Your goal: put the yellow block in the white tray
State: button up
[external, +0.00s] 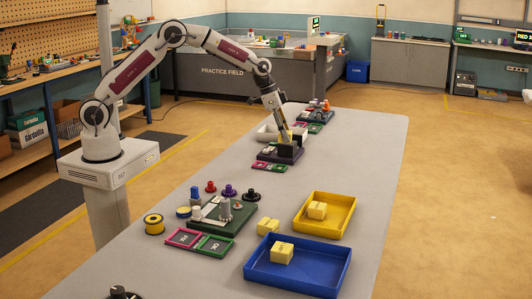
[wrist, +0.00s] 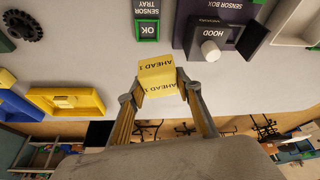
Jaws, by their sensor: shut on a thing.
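A yellow block marked "AHEAD 1" (wrist: 157,72) is held between the two fingertips of my gripper (wrist: 156,88), in the middle of the wrist view. In the external view my gripper (external: 284,136) is at the far part of the table, over or close to the dark sensor box, and the block is hard to make out there. The white tray (external: 264,134) stands just behind and left of my gripper, partly hidden. In the wrist view the white tray (wrist: 289,17) is at the upper right, apart from the block.
A dark sensor box (wrist: 222,10) with a hood and white knob lies between block and tray. Nearer are a yellow tray (external: 341,226) and a blue tray (external: 300,284), each holding a yellow block. The table's right side is clear.

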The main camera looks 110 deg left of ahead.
jog(key=s+a+r+n+g+y, duration=0.1)
jog(key=s+a+n, duration=0.2)
jog(key=s+a, duration=0.3)
jog(key=s+a+r+n+y, duration=0.1)
jog(key=s+a+n, duration=0.3)
jog(key=a, duration=0.8)
jog(key=s+a+r+n+g+y, duration=0.1)
jog(key=s+a+r+n, duration=0.2)
jog(key=s+a, duration=0.4)
jog(key=a, duration=0.2)
jog(key=shift+s+a+n+g, duration=0.3)
jog(key=shift+s+n, duration=0.05)
jog(key=shift+n, duration=0.05)
jog(key=shift+f, duration=0.1)
jog(key=shift+f, duration=2.4)
jog(key=shift+f, duration=0.15)
jog(key=shift+f, duration=2.35)
jog(key=shift+f, duration=0.6)
